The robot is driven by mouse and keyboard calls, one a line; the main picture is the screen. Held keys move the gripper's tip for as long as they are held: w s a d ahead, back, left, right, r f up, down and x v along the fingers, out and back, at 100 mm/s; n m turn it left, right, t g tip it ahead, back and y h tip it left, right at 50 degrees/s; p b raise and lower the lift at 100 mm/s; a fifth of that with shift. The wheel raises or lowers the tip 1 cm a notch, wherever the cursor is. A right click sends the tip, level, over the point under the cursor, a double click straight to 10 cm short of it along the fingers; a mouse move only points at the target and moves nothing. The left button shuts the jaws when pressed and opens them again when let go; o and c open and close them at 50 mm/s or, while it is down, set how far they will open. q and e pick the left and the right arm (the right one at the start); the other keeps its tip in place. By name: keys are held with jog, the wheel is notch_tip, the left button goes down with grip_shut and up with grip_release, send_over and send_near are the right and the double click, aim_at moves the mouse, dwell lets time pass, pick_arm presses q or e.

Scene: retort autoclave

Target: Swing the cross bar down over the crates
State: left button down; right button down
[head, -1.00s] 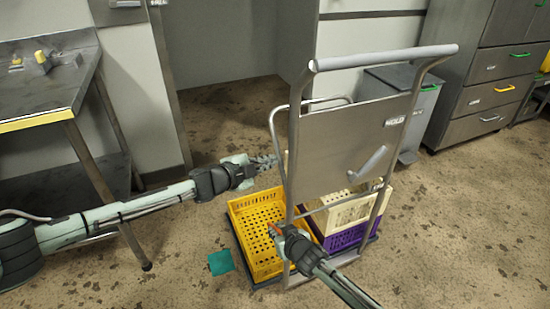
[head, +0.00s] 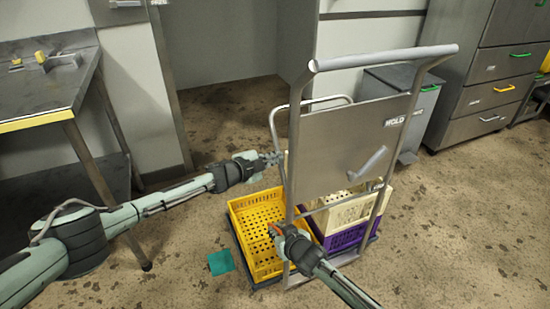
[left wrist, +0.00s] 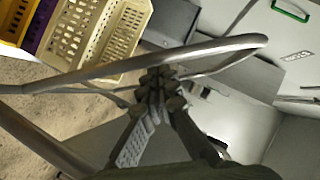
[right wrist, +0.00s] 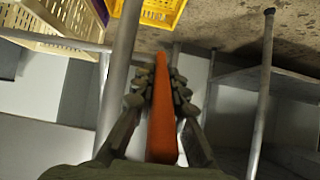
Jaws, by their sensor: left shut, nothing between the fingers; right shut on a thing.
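The cross bar (head: 273,124) is a thin grey tube loop, standing raised at the left of the cart frame. It crosses the left wrist view (left wrist: 190,52). My left gripper (head: 275,158) is shut and empty, close beside the bar's left leg; whether it touches is unclear. My right gripper (head: 275,231) is shut on an orange handle (right wrist: 162,110) by the cart's near upright. A yellow crate (head: 236,213) sits low on the cart's left. A cream crate (head: 345,213) sits on a purple crate (head: 347,240) on the right, partly hidden behind the frame.
The cart has a tall push handle (head: 385,57) and a grey panel (head: 345,150) with a label. A steel table (head: 50,100) stands at left. A grey bin (head: 422,105) and drawer cabinets (head: 490,85) stand behind. A teal patch (head: 221,262) lies on open floor.

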pick_arm(q)
jog(key=shift+w, duration=0.1)
jog(key=shift+w+a+f, duration=0.25)
jog(key=shift+w+f, duration=0.05)
jog(key=shift+w, duration=0.15)
